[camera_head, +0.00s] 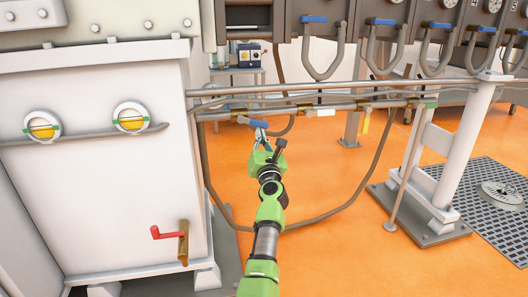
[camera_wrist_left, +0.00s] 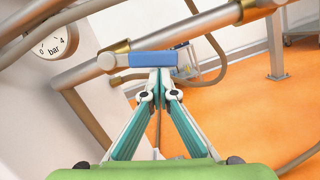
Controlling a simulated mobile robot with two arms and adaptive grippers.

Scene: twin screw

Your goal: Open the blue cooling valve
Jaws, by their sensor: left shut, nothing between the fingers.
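The blue valve handle (camera_head: 253,122) sits on the horizontal pipe in the middle of the head view. In the left wrist view the blue handle (camera_wrist_left: 152,63) lies roughly along the pipe, beside a brass fitting. My left gripper (camera_head: 262,138) reaches up to it from below. In the left wrist view the fingertips (camera_wrist_left: 158,72) are together, with nothing between them. They are at the handle's lower edge; I cannot tell if they touch it. My right gripper is not in view.
A pressure gauge (camera_wrist_left: 54,42) is beside the pipe. A white valve handle (camera_head: 320,112) and a yellow one (camera_head: 366,124) are farther right on the pipe. Hoses hang below several other blue handles (camera_head: 314,19) above. A white cabinet (camera_head: 100,190) stands left; orange floor lies below.

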